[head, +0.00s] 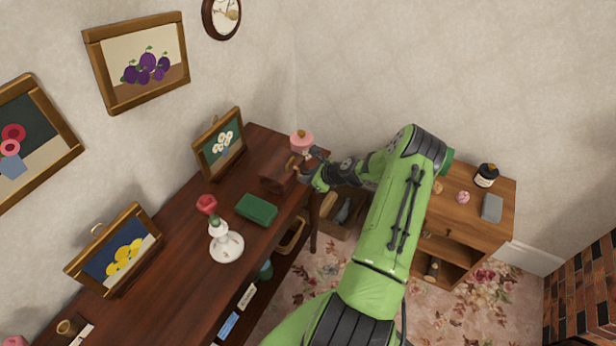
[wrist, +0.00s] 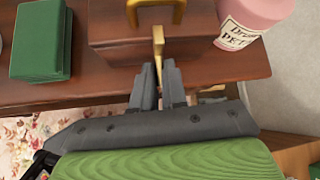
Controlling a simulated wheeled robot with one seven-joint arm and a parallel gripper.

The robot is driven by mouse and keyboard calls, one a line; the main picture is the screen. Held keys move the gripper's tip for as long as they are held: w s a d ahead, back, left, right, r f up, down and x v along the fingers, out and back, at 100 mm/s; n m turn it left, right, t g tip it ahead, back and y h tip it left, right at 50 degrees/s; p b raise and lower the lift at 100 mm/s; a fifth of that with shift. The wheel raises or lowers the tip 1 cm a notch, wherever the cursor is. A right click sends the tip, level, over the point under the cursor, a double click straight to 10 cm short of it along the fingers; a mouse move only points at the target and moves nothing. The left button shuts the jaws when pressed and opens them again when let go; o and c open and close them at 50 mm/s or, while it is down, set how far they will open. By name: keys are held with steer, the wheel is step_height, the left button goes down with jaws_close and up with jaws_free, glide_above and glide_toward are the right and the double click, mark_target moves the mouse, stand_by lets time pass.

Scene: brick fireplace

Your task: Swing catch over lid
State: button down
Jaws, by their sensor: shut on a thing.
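A dark red-brown wooden box (head: 275,178) stands on the dark wooden table at its far end. In the wrist view the box (wrist: 112,32) fills the top middle, with a brass handle (wrist: 176,12) on it. A narrow brass catch (wrist: 158,42) stands at the box's near side, its free end pointing away from my gripper. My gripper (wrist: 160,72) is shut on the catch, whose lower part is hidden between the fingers. In the head view my gripper (head: 308,160) is at the box's right side. I cannot tell whether the catch lies over the lid.
A pink labelled bottle (wrist: 243,20) stands close to the right of the box. A green book (wrist: 40,40) lies to its left. A white vase (head: 226,243) with a red rose and framed pictures stand farther along the table (head: 180,270). A small cabinet (head: 470,225) stands right.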

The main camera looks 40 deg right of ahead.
steer(key=c, duration=1.2)
jaws_free()
steer(key=shift+w+a, duration=0.1)
steer(key=shift+w, duration=0.2)
steer(key=shift+o, duration=0.2)
steer(key=shift+s, duration=0.15)
steer(key=p+v, duration=0.1)
steer(key=v, duration=1.4)
steer(key=shift+s+r, duration=0.2)
steer(key=shift+r, duration=0.05)
